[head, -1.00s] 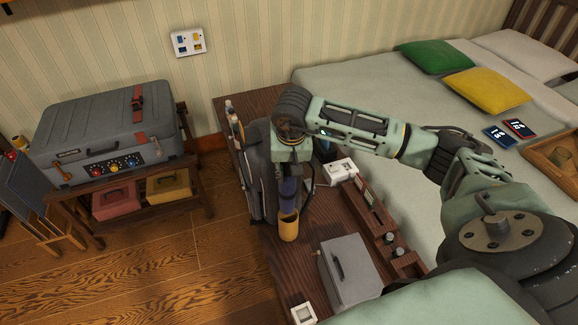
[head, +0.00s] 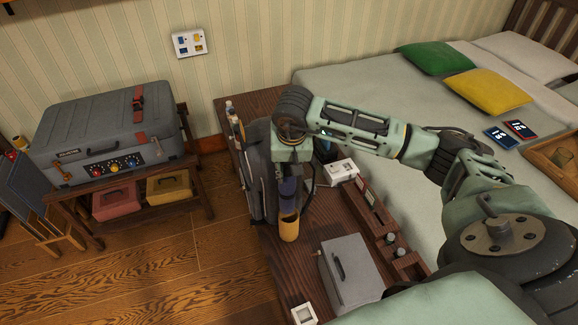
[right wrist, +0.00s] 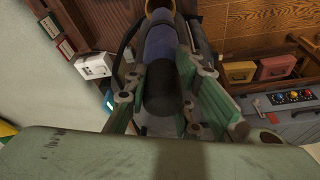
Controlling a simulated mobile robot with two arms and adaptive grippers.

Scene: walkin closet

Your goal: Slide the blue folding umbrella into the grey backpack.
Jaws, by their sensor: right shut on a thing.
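The blue folding umbrella (head: 288,189) is upright below my right wrist in the head view. Its blue body (right wrist: 161,45) and dark end (right wrist: 160,92) show between the fingers in the right wrist view. My right gripper (right wrist: 162,75) is shut on it; in the head view the gripper (head: 289,172) is mostly hidden by its own wrist. The umbrella's lower end is at the mouth of a yellow cup (head: 289,230); I cannot tell how far inside. The grey backpack (head: 258,175) stands just left of the umbrella, its opening hidden. My left gripper is not in view.
The dark wooden bench (head: 290,276) also bears a grey box (head: 350,272), a white device (head: 340,171) and a small white square item (head: 304,314). A bed (head: 400,90) lies to the right. A grey suitcase (head: 105,125) sits on a rack at left. The floor between is clear.

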